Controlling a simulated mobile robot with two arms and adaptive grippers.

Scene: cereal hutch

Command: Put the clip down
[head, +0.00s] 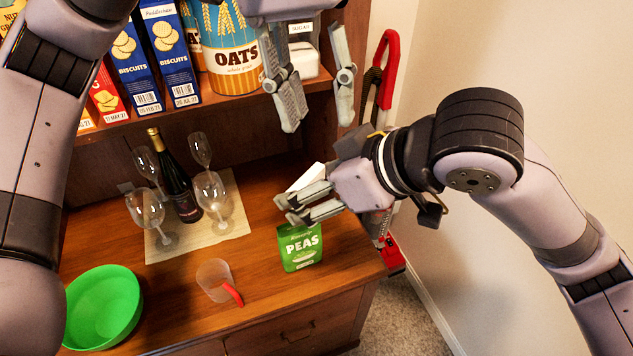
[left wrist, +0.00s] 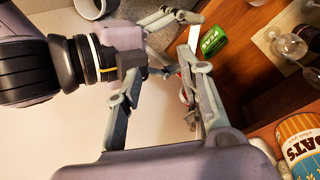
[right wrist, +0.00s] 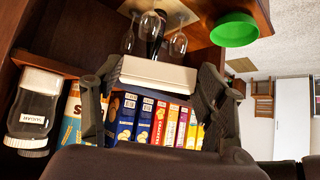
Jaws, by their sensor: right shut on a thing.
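The clip (head: 307,177) looks like a pale, bar-shaped piece held in my right gripper (head: 306,207), above the wooden counter. In the right wrist view the clip (right wrist: 158,74) lies across between the two fingers (right wrist: 155,88). A green peas bag (head: 300,247) stands on the counter just below the right gripper. The bag also shows in the left wrist view (left wrist: 213,40). My left gripper (head: 315,95) hangs in front of the shelf with its fingers apart and nothing between them. In the left wrist view its fingers (left wrist: 160,105) are also spread.
A clear cup (head: 214,279) with a red handle and a green bowl (head: 103,306) stand on the counter. A bottle (head: 178,175) and several wine glasses stand on a mat (head: 238,224). Boxes and an oats canister (head: 230,50) fill the shelf. A red-framed object (head: 389,75) stands beside the hutch.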

